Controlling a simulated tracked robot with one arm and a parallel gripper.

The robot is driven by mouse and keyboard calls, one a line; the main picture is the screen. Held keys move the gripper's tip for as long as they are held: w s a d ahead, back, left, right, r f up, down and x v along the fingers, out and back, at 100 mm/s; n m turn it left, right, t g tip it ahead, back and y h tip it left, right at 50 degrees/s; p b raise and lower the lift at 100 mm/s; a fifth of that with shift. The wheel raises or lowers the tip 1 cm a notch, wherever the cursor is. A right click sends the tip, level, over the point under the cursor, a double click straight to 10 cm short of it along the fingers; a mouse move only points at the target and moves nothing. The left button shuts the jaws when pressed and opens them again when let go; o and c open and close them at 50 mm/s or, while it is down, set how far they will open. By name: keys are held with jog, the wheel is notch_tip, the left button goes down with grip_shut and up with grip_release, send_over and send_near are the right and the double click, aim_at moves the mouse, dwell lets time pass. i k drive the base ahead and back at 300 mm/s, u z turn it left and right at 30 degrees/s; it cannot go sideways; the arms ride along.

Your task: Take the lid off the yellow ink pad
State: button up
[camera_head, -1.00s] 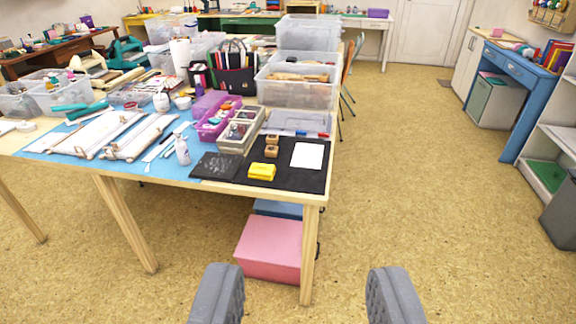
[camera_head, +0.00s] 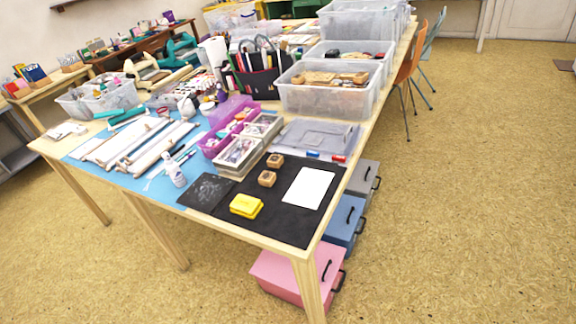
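The yellow ink pad (camera_head: 246,206) is a small bright yellow box near the front edge of the table. It lies on a black mat (camera_head: 290,226) and looks closed, though the seam of its lid is too small to make out. Two small wooden stamp blocks (camera_head: 267,178) stand just behind it, and a white sheet of paper (camera_head: 308,187) lies to its right. A dark slate-like sheet (camera_head: 206,191) lies to its left. My gripper is not in view.
The wooden table (camera_head: 285,250) carries a white bottle (camera_head: 174,170), a tray of stamps (camera_head: 240,152) and clear plastic bins (camera_head: 328,97). Pink (camera_head: 285,275), blue (camera_head: 345,222) and grey boxes stand under its right side. The floor (camera_head: 480,210) at right is open.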

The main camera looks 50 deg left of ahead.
aim_at(243, 204)
jog(key=u, duration=0.4)
jog(key=i, duration=0.95)
jog(key=u, duration=0.75)
jog(key=k, duration=0.7)
jog(key=u, duration=0.2)
jog(key=i, duration=0.7)
jog(key=z, duration=0.1)
